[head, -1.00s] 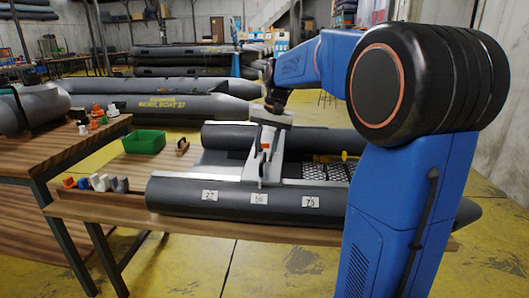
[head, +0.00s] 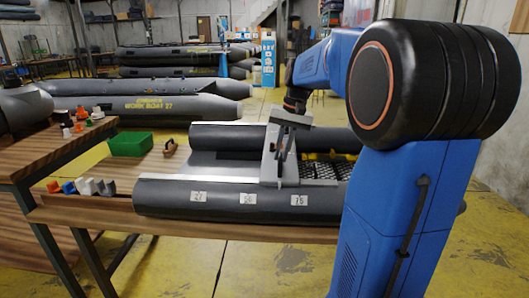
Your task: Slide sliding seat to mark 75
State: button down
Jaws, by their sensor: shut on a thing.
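The sliding seat (head: 270,155) is a light grey plank lying across both dark tubes of the inflatable boat (head: 160,197). Three white marks show on the near tube: 27 (head: 199,197), a middle one hard to read (head: 247,198), and 75 (head: 299,199). The seat's near end sits between the middle mark and 75. My blue arm hides the boat's right end.
A green bin (head: 136,143) and a brown wooden-looking piece (head: 170,148) stand on the table left of the boat. Several small coloured fittings (head: 85,187) lie at the table's left edge. A side table (head: 45,150) stands further left. More boats (head: 175,105) lie behind.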

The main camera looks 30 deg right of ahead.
jog(key=s+d, duration=0.3)
jog(key=d, duration=0.2)
jog(key=shift+s+d, duration=0.15)
jog(key=shift+s, duration=0.1)
jog(key=c, duration=1.8)
grip_release()
jog(key=shift+o, duration=0.2)
notch_tip(320, 180, up, 17)
jog(key=s+d, duration=0.2)
jog(key=shift+d, duration=0.4)
jog(key=shift+a, duration=0.1)
